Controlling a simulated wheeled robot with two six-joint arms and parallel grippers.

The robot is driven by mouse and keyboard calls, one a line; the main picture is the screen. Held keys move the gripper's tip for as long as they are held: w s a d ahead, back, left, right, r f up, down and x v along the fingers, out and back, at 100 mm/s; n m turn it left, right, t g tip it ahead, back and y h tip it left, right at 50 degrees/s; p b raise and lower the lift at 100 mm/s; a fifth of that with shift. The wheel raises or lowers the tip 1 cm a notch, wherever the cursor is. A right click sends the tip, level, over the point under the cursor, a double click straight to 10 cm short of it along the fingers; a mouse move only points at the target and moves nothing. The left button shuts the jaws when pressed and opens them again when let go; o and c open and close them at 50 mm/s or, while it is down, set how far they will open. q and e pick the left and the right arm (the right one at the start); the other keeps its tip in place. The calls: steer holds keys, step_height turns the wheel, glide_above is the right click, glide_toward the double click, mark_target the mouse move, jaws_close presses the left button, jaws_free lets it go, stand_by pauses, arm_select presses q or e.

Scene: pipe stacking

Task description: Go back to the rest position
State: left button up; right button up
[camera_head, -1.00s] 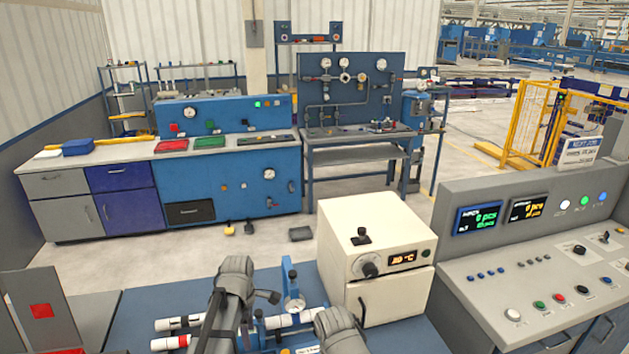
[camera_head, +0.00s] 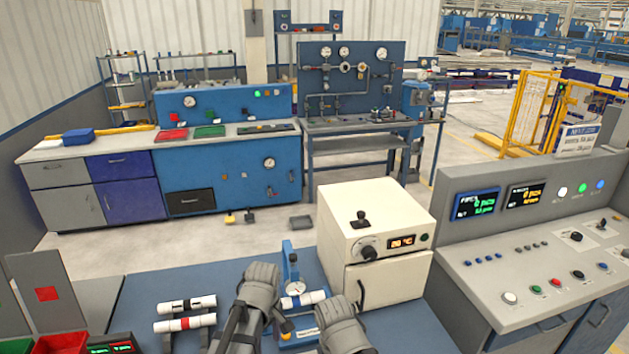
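Two grey arm sections of mine stand at the bottom middle, the left one tall and the right one lower. Neither gripper's fingers show, so I cannot see whether they hold anything. A third white pipe with a blue band (camera_head: 312,297) lies at a blue gauge stand (camera_head: 291,265), partly hidden behind my arms.
A cream oven (camera_head: 377,222) stands right of my arms, close to the right one. A grey control console (camera_head: 540,265) is at far right. A red bin (camera_head: 62,344) sits at bottom left. The blue bench top (camera_head: 215,274) is bare behind the pipes.

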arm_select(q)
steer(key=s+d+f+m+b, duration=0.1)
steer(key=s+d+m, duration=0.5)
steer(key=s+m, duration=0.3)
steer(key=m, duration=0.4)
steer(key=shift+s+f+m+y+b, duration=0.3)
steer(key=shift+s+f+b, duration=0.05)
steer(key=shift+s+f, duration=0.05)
